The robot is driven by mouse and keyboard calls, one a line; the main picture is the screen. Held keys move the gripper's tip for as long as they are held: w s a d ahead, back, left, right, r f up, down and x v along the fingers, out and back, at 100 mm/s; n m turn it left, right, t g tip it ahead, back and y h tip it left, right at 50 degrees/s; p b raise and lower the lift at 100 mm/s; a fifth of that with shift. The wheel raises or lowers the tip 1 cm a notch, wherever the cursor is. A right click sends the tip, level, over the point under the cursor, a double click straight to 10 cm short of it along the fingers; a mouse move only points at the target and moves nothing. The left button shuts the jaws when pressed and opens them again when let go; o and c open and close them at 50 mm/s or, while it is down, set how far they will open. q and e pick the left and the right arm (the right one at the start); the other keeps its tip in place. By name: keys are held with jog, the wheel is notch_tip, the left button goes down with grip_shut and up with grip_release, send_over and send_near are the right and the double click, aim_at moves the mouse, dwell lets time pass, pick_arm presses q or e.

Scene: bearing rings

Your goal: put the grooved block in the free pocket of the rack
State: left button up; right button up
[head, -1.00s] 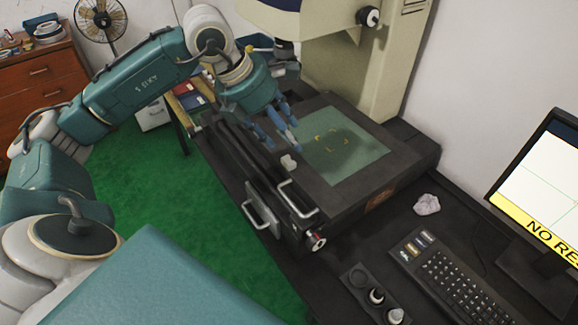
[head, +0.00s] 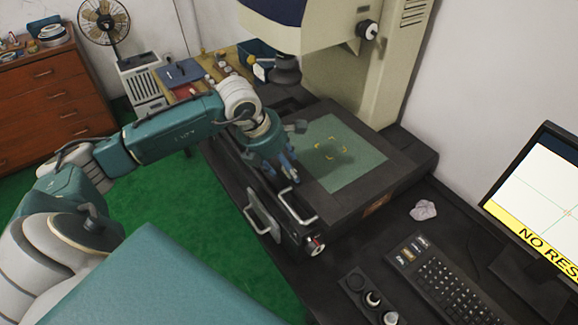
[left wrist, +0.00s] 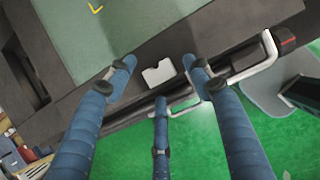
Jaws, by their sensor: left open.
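The grooved block is a small white piece with a notch in one edge; in the left wrist view the block (left wrist: 158,74) lies on the dark border of the machine stage (left wrist: 190,47). In the head view my arm and fingers hide it. My left gripper (head: 284,182) is open over the front edge of the stage; in the left wrist view its blue fingers (left wrist: 159,84) spread around the block, with no clear contact. My right gripper is not in view. I cannot surely identify the rack; a dark holder (head: 354,284) with round pieces stands on the bench.
The glass plate (head: 345,165) lies beyond the gripper, under the tall beige machine (head: 345,75). Metal handles (head: 297,207) stick out from the stage front. A keyboard (head: 455,285), crumpled paper (head: 423,210) and monitor (head: 545,200) are at right. A side table (head: 205,62) holds small items.

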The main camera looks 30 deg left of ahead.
pick_arm(q)
jog(key=shift+f, duration=0.1)
grip_shut()
dwell(0.3)
